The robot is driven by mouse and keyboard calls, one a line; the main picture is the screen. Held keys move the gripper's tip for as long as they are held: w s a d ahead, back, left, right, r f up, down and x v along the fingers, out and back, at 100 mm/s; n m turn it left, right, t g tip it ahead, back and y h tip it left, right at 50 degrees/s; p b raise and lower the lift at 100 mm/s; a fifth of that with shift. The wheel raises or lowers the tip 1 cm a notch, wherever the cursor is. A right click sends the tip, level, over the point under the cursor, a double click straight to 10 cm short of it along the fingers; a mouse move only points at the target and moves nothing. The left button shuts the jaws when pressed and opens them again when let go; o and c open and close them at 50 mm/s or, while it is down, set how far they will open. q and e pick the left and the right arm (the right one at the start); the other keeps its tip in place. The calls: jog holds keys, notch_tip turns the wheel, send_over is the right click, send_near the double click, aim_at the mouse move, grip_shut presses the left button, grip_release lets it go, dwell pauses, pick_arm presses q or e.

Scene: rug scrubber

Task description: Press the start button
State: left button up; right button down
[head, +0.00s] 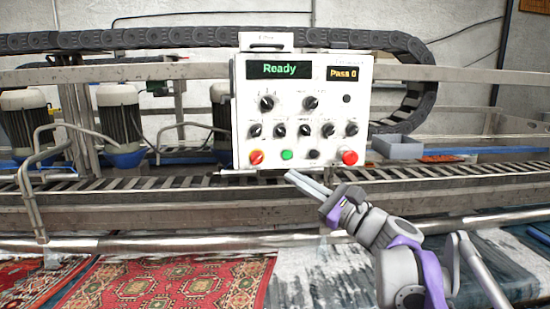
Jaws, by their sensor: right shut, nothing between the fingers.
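A white control panel (302,115) stands at the middle of the head view. Its left display reads "Ready" in green and its right display reads "Pass 0". My right gripper (291,176) is shut and empty. Its tips appear just below the panel's lower edge, under the green button, and look apart from it. My left gripper is out of view.
A metal rail (120,241) runs across in front of the machine, with patterned red rugs (165,284) below it. A grey bin (398,146) sits right of the panel. Motors (120,120) stand at left, and a black cable chain (150,38) runs behind.

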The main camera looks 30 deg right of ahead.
aim_at(287, 155)
jog(key=shift+d+r, duration=0.3)
jog(key=shift+r, duration=0.05)
jog(key=w+d, duration=0.1)
jog(key=w, duration=0.1)
jog(key=w+d, duration=0.1)
jog(key=w, duration=0.2)
jog(key=w+d, duration=0.2)
jog(key=w, duration=0.1)
jog(key=shift+d, duration=0.1)
jog(key=shift+s, duration=0.1)
jog(key=shift+s, duration=0.1)
dwell(2.0)
